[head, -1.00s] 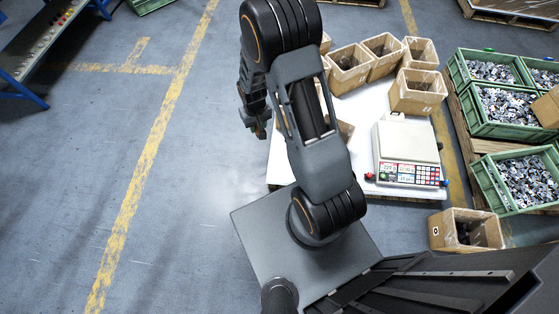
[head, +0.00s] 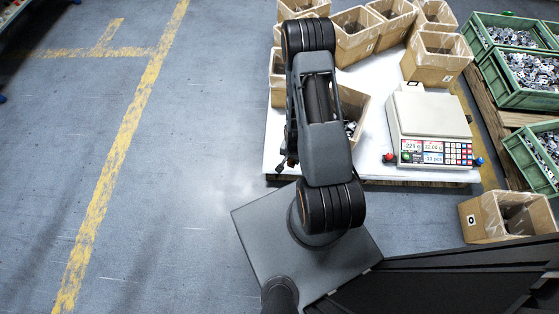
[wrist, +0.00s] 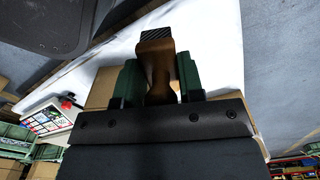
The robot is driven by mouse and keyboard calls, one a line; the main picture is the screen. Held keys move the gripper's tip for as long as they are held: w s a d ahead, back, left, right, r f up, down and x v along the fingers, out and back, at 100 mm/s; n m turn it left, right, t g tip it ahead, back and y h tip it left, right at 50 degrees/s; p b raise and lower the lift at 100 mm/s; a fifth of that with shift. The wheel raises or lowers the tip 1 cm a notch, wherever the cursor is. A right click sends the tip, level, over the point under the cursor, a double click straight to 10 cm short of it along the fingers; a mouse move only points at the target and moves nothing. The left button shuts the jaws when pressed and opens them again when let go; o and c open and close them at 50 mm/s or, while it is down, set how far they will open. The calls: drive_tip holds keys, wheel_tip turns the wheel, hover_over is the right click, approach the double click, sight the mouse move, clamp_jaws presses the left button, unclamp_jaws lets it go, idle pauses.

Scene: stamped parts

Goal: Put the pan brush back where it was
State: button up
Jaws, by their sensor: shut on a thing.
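The pan brush (wrist: 157,72) has a brown wooden handle and a dark bristle end. In the wrist view it stands between the two green fingers of my gripper (wrist: 159,80), which is shut on its handle. The bristle end points to the top of the picture, with the white table top (wrist: 215,45) behind it. In the head view my arm hides the brush and most of the gripper at the table's left part. The bench scale (head: 430,118) stands on the table to the right of my arm, its pan bare and its display lit.
Several cardboard boxes with plastic liners, one of them this box (head: 440,60), line the table's back and left. A box holding metal parts (head: 352,112) is partly behind my arm. Another box (head: 507,215) is at lower right. Green crates (head: 520,75) stand right. The left floor is clear.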

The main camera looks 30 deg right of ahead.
drive_tip(key=f, duration=0.1)
drive_tip(key=f+b, duration=0.1)
drive_tip(key=shift+s+d+f+m, duration=0.15)
drive_tip(key=shift+s+f+m, duration=0.15)
drive_tip(key=shift+s+f, duration=0.05)
drive_tip(key=w+f+b, duration=0.1)
drive_tip(key=w+f, duration=0.2)
drive_tip(key=w, duration=0.1)
drive_tip(key=w+f+b, duration=0.2)
drive_tip(key=w+f, duration=0.1)
drive_tip(key=w, duration=0.1)
drive_tip(key=w+f+b, duration=0.2)
drive_tip(key=w+f, duration=0.1)
drive_tip(key=w, duration=0.2)
drive_tip(key=shift+f, duration=0.2)
drive_tip(key=shift+w+f, duration=0.3)
drive_tip(key=shift+f, duration=0.15)
drive_tip(key=shift+f+b, duration=1.1)
drive_tip(key=shift+f, duration=0.25)
drive_tip(key=shift+f, duration=0.15)
drive_tip(key=o, duration=0.4)
drive_tip(key=shift+f, duration=0.1)
drive_tip(key=o, duration=0.4)
drive_tip(key=shift+o, duration=0.2)
